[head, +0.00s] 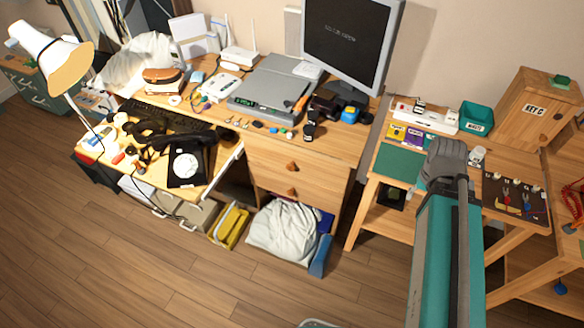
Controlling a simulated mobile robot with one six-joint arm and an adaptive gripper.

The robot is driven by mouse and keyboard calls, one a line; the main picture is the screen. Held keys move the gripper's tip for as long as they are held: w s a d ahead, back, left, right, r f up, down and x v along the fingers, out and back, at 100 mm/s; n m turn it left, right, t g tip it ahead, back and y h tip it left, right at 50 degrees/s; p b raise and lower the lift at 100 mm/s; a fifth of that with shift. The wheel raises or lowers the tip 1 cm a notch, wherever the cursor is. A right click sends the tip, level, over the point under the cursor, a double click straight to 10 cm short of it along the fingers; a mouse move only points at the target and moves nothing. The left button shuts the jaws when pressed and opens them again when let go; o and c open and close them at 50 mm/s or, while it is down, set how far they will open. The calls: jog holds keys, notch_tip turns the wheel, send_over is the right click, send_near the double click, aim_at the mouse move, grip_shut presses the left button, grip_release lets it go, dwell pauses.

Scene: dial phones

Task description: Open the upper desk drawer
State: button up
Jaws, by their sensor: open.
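The wooden desk (345,152) stands against the wall. Its upper drawer (265,158) is under the desktop, right of the middle, with a small brown knob (292,167). The drawer front looks flush with the desk, so the drawer appears shut. A lower drawer (268,183) with a similar knob (292,191) sits just below and also looks shut. My arm rises at the right, in front of the side table, with a grey joint at its top. My gripper is not visible in the head view.
A white bag (285,232) and a blue item (320,255) lie below the drawers. A rotary phone (187,166) sits on the surface at left. The side table (365,203) stands right of the desk. The wooden floor (215,290) in front is mostly clear.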

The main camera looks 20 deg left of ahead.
jog(key=o, duration=0.3)
jog(key=shift+o, duration=0.5)
jog(key=shift+w+a+f, duration=0.1)
jog(key=shift+f, duration=0.15)
jog(key=w+a+f+n+t+h+b, duration=0.3)
jog(key=w+a+f+n+h+b, duration=0.15)
jog(key=a+f+n+b, duration=0.6)
jog(key=w+a+f+n+t+h+b, duration=0.25)
jog(key=w+a+f+n+b, duration=0.55)
jog(key=b, duration=0.6)
jog(key=s+a+f+n+t+b, duration=0.2)
jog(key=a+b, duration=0.4)
jog(key=a, duration=0.4)
jog(key=s+a+f+n+t+b, duration=0.2)
jog(key=a+n+t+b, duration=0.3)
jog(key=a, duration=0.6)
jog(key=s+a+f+n+t+h+b, duration=0.1)
jog(key=s+a+f+n+t+b, duration=0.1)
jog(key=a+n+b, duration=0.4)
jog(key=s+a+t+b, duration=0.1)
jog(key=s+a+b, duration=0.1)
jog(key=a, duration=0.3)
jog(key=shift+f+n+b, duration=0.3)
jog(key=shift+n+b, duration=0.05)
jog(key=shift+d+t, duration=0.1)
jog(key=shift+t, duration=0.15)
